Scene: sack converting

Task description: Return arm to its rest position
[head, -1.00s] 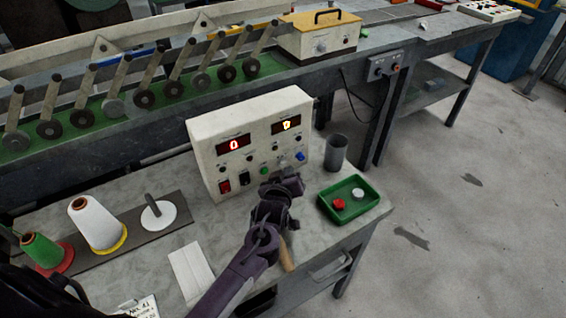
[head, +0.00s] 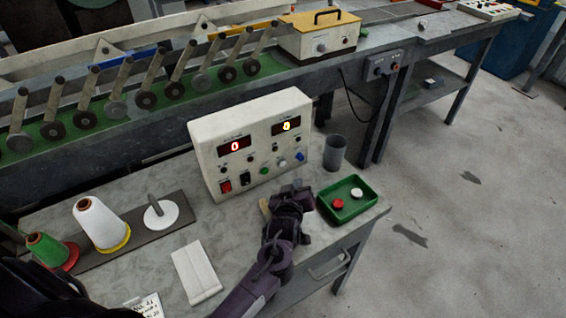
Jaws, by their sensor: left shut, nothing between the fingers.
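My left gripper (head: 297,190) is shut and empty. It is in front of the lower right part of the cream control box (head: 245,140), over the grey bench, just left of the green tray. Its dark purple arm comes up from the bottom middle of the head view. I cannot tell for sure whether the fingertips touch anything. The box has a red lit display (head: 235,146) and a yellow lit display (head: 286,126), with several buttons and switches below. My right gripper is not in view.
The green tray (head: 368,207) holds a red and a white cap. A grey cup (head: 335,152) stands behind it. A wooden piece (head: 265,208) shows partly behind my arm. Thread cones (head: 98,222), a spindle and a white pad (head: 196,273) are on the left.

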